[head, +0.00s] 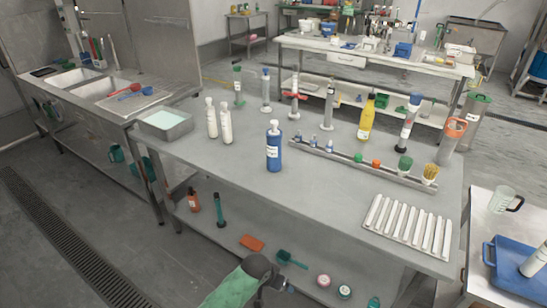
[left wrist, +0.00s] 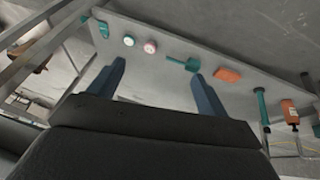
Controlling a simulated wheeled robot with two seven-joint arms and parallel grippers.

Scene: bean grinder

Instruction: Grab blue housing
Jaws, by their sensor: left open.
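A blue cylindrical body with a white cap (head: 274,150) stands upright on the grey table; it is the clearest blue candidate for the housing, though I cannot be sure it is that part. My left gripper (left wrist: 158,76) is open, its two blue-grey fingers apart with nothing between them. In the head view my left arm reaches in at the bottom, below and in front of the table's near edge, well apart from the blue body. The blue body does not show in the left wrist view. My right gripper is not in view.
The table's lower shelf holds an orange block (head: 252,242), a teal brush (head: 290,259) and small round items. On top, white bottles (head: 225,127), a rack (head: 350,163) and white bars (head: 408,225) surround clear room. A blue tray (head: 500,280) lies at right.

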